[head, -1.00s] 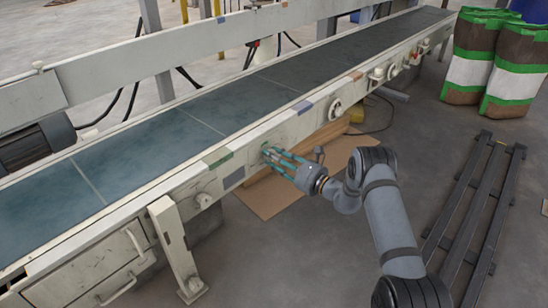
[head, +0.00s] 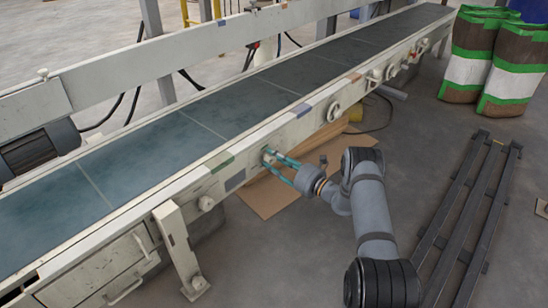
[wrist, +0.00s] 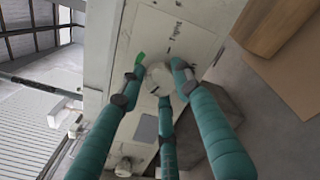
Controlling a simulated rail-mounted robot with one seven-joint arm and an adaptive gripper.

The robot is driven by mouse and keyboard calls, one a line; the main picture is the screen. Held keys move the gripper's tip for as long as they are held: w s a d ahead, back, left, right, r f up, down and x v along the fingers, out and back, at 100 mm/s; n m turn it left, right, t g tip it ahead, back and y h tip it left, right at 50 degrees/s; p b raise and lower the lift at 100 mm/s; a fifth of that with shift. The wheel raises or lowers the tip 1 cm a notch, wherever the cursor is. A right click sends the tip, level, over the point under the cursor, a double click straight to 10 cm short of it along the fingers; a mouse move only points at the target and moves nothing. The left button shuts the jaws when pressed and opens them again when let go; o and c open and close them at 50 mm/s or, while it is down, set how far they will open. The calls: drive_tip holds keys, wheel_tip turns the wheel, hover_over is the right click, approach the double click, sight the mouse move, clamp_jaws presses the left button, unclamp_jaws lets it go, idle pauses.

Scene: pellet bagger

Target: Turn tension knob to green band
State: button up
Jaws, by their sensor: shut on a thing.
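The tension knob (wrist: 159,80) is a pale round knob on the cream side panel of the conveyor. In the head view my gripper (head: 266,156) reaches the conveyor's side rail, and the knob is hidden by the fingers. I cannot tell whether the knob's pointer lines up with the green mark.
The conveyor belt (head: 215,123) runs diagonally behind the panel. Another knob (head: 206,203) is left of my gripper, and a handwheel (head: 334,110) is to the right. Flat cardboard (head: 262,197) lies below. A dark metal frame (head: 467,210) and striped sacks (head: 512,68) are at right.

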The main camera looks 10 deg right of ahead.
drive_tip(key=m, duration=0.8)
drive_tip(key=m+p, duration=0.1)
drive_tip(key=m, duration=0.3)
drive_tip(key=shift+w+d+r, duration=0.25)
drive_tip(key=shift+w+d, duration=0.05)
drive_tip(key=shift+d, duration=0.05)
idle(0.5)
drive_tip(key=o, duration=0.8)
drive_tip(key=shift+c, duration=0.2)
drive_tip(key=o, duration=0.4)
drive_tip(key=shift+s+f, duration=0.1)
drive_tip(key=shift+f, duration=0.1)
drive_tip(key=shift+c, duration=0.2)
drive_tip(key=shift+a, duration=0.15)
drive_tip(key=v, duration=1.2)
